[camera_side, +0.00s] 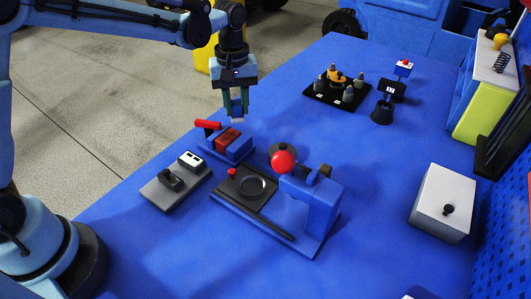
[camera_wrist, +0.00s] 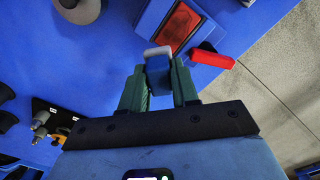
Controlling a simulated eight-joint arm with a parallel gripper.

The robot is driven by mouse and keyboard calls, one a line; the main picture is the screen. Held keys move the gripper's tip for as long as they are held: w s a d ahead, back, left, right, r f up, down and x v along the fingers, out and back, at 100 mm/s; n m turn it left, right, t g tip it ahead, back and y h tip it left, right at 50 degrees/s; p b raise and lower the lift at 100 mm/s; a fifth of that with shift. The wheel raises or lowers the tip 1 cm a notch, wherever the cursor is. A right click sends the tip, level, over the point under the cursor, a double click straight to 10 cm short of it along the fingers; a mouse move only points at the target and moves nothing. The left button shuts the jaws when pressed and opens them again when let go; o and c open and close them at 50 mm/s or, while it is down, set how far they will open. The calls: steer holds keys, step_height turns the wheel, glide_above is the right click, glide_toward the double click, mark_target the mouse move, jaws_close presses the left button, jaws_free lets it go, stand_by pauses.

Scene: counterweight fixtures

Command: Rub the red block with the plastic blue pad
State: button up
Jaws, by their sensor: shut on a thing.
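The red block (camera_side: 228,138) sits in a blue holder (camera_side: 241,152) on the blue table. The wrist view also shows the red block (camera_wrist: 181,27) in the holder, above and right of the fingertips. My gripper (camera_side: 237,111) is shut on the blue pad (camera_wrist: 157,78), which has a pale grey end (camera_wrist: 157,51) sticking out past the fingers. The side view shows the pad's pale end (camera_side: 238,119) in the air above the holder, apart from the red block. The fingers hide part of the pad.
A red handle (camera_side: 207,124) sits at the holder's left end. A grey plate with a switch (camera_side: 171,180) lies in front. A blue press-like fixture with a red ball (camera_side: 283,161) stands to the right. A black tray with pegs (camera_side: 320,95) is farther back.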

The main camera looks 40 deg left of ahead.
mark_target(237, 114)
steer(key=shift+f, duration=1.65)
steer(key=shift+s+r, duration=0.25)
steer(key=shift+s, duration=1)
steer(key=shift+c, duration=0.4)
steer(key=shift+s, duration=2.65)
steer(key=shift+w+f, duration=0.1)
steer(key=shift+w, duration=3.8)
steer(key=shift+r, duration=4.1)
